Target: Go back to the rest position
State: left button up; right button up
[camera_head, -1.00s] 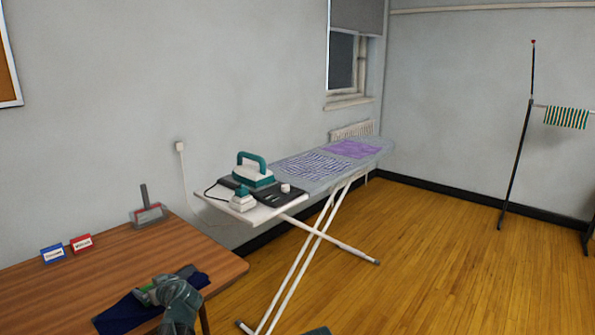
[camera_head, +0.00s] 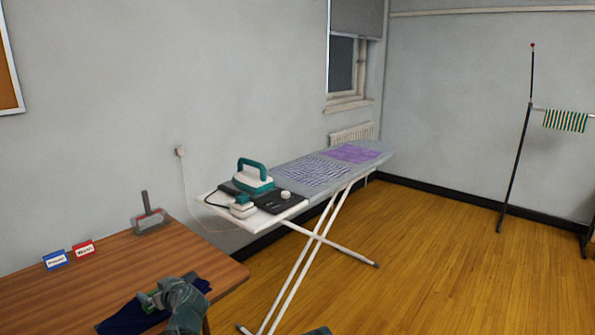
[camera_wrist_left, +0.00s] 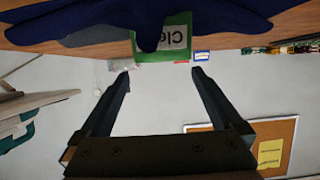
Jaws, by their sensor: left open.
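My left gripper (camera_head: 160,299) is over the near end of the brown table in the head view. In the left wrist view its two fingers (camera_wrist_left: 161,73) stand wide apart with nothing between them. A dark navy cloth (camera_head: 122,321) lies on the table beside and partly behind the gripper. The cloth also shows along the top of the left wrist view (camera_wrist_left: 90,22), which looks upside down. My right gripper is not seen.
The table (camera_head: 95,285) holds a blue label (camera_head: 55,260), a red label (camera_head: 84,248) and a dustpan-like item (camera_head: 149,220). Open floor lies between.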

pick_arm(q)
jog(key=s+d, duration=0.5)
jog(key=d, duration=0.2)
jog(key=shift+s+d+r+p, duration=0.15)
jog(key=shift+d+r+p, duration=0.1)
jog(key=shift+r+p, duration=0.2)
jog(key=shift+s+f, duration=0.1)
jog(key=shift+s, duration=0.05)
